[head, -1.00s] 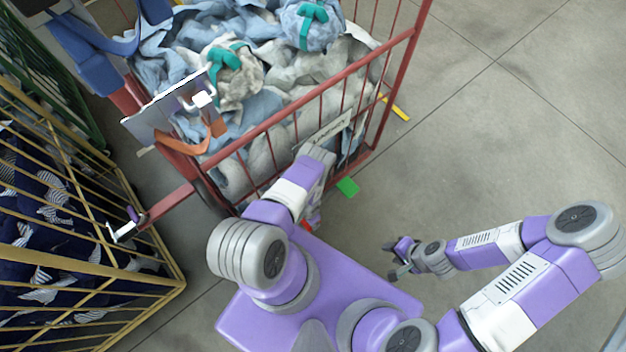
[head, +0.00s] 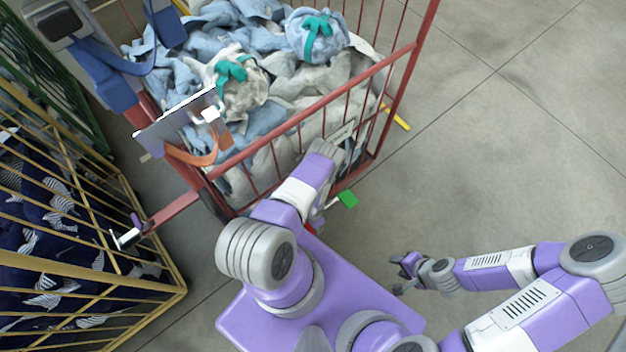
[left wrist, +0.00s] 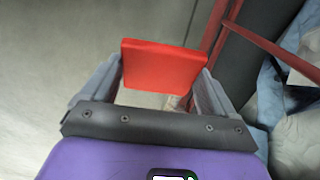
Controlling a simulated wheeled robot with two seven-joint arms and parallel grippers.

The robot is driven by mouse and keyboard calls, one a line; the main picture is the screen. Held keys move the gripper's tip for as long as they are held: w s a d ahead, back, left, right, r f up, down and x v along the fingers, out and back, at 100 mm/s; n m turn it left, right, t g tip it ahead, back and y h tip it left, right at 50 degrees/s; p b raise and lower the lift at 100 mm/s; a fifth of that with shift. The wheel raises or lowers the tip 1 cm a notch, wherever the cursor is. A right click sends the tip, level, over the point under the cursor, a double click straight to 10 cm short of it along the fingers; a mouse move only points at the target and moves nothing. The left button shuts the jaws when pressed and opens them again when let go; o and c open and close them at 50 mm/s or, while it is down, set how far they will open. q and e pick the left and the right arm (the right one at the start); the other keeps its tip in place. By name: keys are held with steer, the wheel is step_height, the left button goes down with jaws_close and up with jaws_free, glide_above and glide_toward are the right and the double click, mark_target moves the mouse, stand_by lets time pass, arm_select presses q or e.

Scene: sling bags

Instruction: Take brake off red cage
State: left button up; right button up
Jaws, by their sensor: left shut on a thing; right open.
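The red cage (head: 291,118) stands ahead of me, full of light-blue and grey cloth sling bags (head: 318,36). A red brake pedal (left wrist: 163,66) sits between the fingers of my left gripper (left wrist: 160,85), which is shut on it in the left wrist view. In the head view only a sliver of red shows low beside my left arm, and the left fingers are hidden there. A green pedal (head: 347,199) sticks out low at the cage's near right side. My right gripper (head: 402,273) is open and empty over the floor, right of my base.
A yellow cage (head: 75,262) with dark-blue cloth stands close on the left, near the red cage's tow bar (head: 172,211). A green cage (head: 82,118) is behind it. A yellow piece (head: 397,118) juts out at the right. The floor on the right is clear.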

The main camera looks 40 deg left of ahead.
arm_select(q)
steer(key=shift+w+d+r, duration=0.1)
steer(key=shift+w+d, duration=0.05)
steer(key=shift+w, duration=0.6)
steer(key=o, duration=1.2)
steer(key=shift+o, duration=0.2)
steer(key=shift+s, duration=0.3)
steer(key=shift+r, duration=0.4)
step_height(320, 180, up, 7)
steer(key=p, duration=0.3)
steer(key=shift+f, duration=0.15)
